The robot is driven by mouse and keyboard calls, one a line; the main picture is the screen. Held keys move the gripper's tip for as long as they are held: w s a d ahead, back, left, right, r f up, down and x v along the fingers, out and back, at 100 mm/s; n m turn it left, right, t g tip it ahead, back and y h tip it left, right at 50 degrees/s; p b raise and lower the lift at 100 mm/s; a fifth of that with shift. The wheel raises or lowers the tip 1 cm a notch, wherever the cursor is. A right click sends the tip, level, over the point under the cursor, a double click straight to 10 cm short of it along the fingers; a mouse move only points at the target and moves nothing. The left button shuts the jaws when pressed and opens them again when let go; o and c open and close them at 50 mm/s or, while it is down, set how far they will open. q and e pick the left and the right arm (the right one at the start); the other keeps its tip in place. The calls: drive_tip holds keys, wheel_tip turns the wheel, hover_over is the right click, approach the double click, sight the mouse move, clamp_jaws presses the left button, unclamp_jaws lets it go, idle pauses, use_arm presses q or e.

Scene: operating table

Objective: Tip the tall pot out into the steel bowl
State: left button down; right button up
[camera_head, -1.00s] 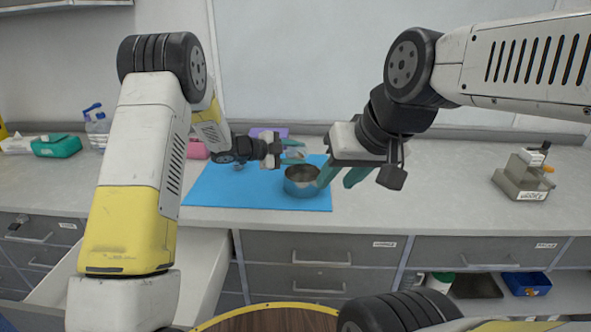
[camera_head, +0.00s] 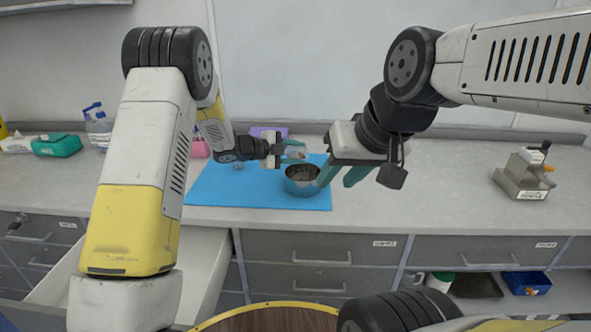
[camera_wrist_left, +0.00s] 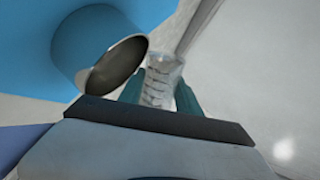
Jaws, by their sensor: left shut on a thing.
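The steel bowl (camera_head: 302,188) stands on the blue mat (camera_head: 225,190), near its right side. My left gripper (camera_head: 294,151) is just behind and above the bowl. It is shut on a clear tall pot (camera_wrist_left: 160,82), which holds several pale pieces in the left wrist view. The pot's mouth appears close beside the bowl's rim (camera_wrist_left: 118,62) there; its exact tilt is hard to tell. In the head view the pot is small and partly hidden by the fingers. My right gripper (camera_head: 341,176) is open and empty, just right of the bowl, its near finger overlapping the bowl's edge in the picture.
A purple item (camera_head: 268,132) and a pink item (camera_head: 200,148) stand behind the mat. A green pack (camera_head: 57,145) and a spray bottle (camera_head: 98,128) are at the left. A grey device (camera_head: 525,175) stands at the right. The counter between mat and device is clear.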

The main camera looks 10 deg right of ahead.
use_arm(q)
drive_tip(key=shift+w+f+m+t+y+p, duration=0.1)
drive_tip(key=shift+f+m+t+y+p, duration=0.55)
drive_tip(key=shift+m+p, duration=0.45)
idle(2.9)
drive_tip(key=shift+r+m+t+p, duration=0.1)
drive_tip(key=shift+m+t+p, duration=0.15)
drive_tip(key=shift+m+p, duration=0.45)
idle(2.1)
drive_tip(key=shift+s+d+p, duration=0.1)
drive_tip(key=shift+s+p, duration=0.1)
drive_tip(key=shift+p, duration=0.15)
idle(0.4)
drive_tip(key=shift+w+n, duration=0.15)
drive_tip(key=shift+n, duration=0.15)
drive_tip(key=shift+w+a+f+n+g+h, duration=0.1)
drive_tip(key=shift+a+f+n+g+h, duration=0.15)
drive_tip(key=shift+n+g, duration=0.25)
drive_tip(key=shift+d+r+n, duration=0.2)
drive_tip(key=shift+r+n, duration=0.15)
drive_tip(key=shift+n, duration=0.05)
